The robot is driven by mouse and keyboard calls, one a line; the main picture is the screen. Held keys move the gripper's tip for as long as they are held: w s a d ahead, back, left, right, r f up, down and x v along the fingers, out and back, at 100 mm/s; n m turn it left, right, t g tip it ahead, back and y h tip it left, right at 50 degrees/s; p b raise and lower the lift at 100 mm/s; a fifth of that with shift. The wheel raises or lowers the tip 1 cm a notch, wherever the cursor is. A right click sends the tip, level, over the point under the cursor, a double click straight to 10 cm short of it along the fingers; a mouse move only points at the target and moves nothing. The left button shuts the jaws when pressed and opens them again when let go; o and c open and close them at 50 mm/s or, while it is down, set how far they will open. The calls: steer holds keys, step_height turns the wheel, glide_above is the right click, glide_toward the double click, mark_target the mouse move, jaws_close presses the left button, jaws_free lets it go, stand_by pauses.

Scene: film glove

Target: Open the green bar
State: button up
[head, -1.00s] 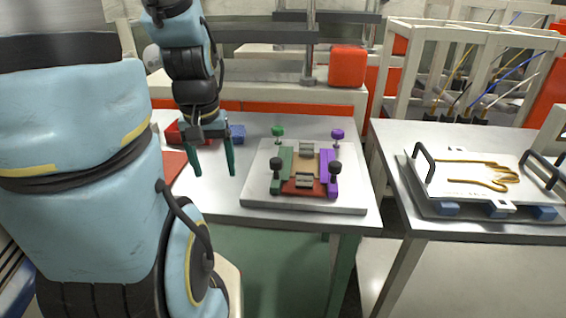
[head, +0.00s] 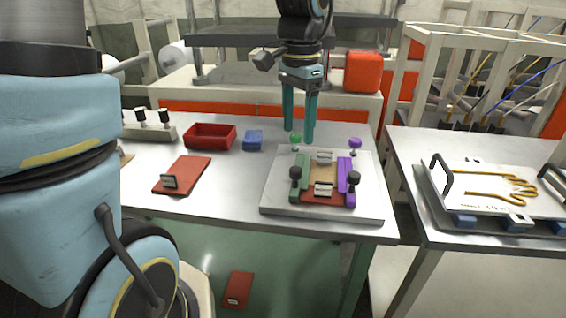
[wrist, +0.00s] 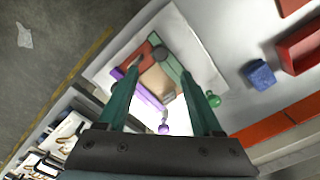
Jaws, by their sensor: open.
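The green bar (head: 303,171) lies along the left side of a fixture on a pale plate (head: 280,205), with a green knob (head: 295,139) at its far end and a black knob at its near end. The purple bar (head: 345,175) lies along the right side. Between them are a tan and red panel with small metal blocks. My gripper (head: 299,138) is open and empty, pointing down above the far end of the fixture, near the green knob.
Left of the plate are a blue block (head: 253,140), a red tray (head: 210,137) and a red plate (head: 182,175) with a metal block. An orange box (head: 362,72) stands behind. A right-hand table holds a white panel (head: 480,185) with black handles.

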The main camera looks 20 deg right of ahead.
mark_target(295, 169)
step_height(295, 169, down, 10)
steer(key=shift+a+f+p, duration=0.1)
steer(key=shift+p, duration=0.5)
steer(key=shift+c, duration=0.2)
jaws_close()
steer(key=shift+w, duration=0.1)
stand_by(0.9)
